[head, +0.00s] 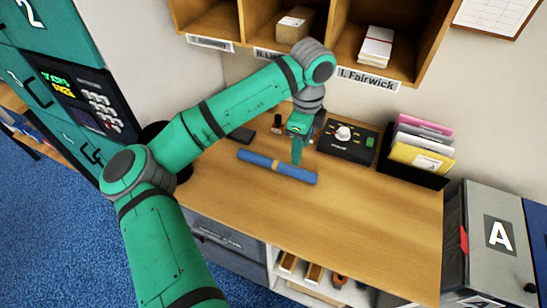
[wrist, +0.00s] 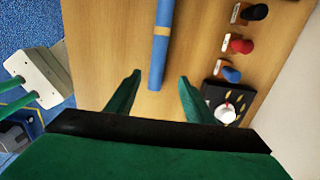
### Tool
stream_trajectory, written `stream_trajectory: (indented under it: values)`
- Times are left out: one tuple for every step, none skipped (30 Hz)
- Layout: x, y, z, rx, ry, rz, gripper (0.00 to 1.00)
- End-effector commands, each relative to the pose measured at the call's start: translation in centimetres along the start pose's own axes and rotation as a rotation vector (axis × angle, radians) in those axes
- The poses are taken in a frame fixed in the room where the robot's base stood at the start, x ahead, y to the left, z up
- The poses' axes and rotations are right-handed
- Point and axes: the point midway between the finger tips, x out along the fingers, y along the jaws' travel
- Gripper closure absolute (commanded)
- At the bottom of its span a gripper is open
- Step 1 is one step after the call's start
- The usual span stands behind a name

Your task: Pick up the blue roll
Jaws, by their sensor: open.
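The blue roll (head: 277,166) lies on the wooden desk, with a tan band around its middle. In the wrist view the blue roll (wrist: 161,45) runs from the top edge down towards the space between my fingers. My gripper (head: 298,150) is above the desk, close to the far side of the roll in the head view. In the wrist view my gripper (wrist: 160,85) is open and empty, its two green fingers apart on either side of the roll's line. I cannot tell the exact height of the fingertips above the roll.
A black control box (head: 347,140) with a white knob stands right of my gripper. A folder rack (head: 415,155) is at the desk's right end. Stamps with black, red (wrist: 240,45) and blue handles line one side. Pigeonholes (head: 340,65) hang above. The front right desk is clear.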

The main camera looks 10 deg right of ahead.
Motion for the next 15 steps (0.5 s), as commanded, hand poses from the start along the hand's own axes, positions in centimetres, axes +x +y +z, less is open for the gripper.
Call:
stream_trajectory:
  values:
    - [0.8, 0.1, 0.1, -0.001, 0.000, 0.004, 0.52]
    - [1.3, 0.1, 0.1, -0.002, 0.001, 0.003, 0.52]
    - [1.9, 0.1, 0.1, -0.002, 0.001, 0.002, 0.52]
    - [2.4, 0.1, 0.1, -0.003, 0.001, 0.002, 0.52]
    - [2.8, 0.1, 0.1, -0.003, 0.001, 0.002, 0.52]
    - [3.3, 0.1, 0.1, -0.004, 0.001, 0.001, 0.52]
    - [3.6, 0.1, 0.1, -0.004, 0.002, 0.001, 0.52]
    - [3.9, 0.1, 0.2, -0.005, 0.001, 0.000, 0.52]
    - [4.2, 0.1, 0.2, -0.005, 0.001, 0.000, 0.52]
    - [4.4, 0.1, 0.2, -0.005, 0.001, -0.001, 0.52]
    - [4.5, 0.1, 0.2, -0.005, 0.001, -0.001, 0.52]
    - [4.7, 0.1, 0.1, -0.004, 0.001, -0.001, 0.52]
    - [4.9, 0.1, 0.1, -0.003, 0.001, -0.001, 0.52]
    - [5.1, 0.1, 0.1, -0.003, 0.001, -0.001, 0.52]
    - [5.5, 0.2, 0.0, -0.003, 0.001, -0.001, 0.52]
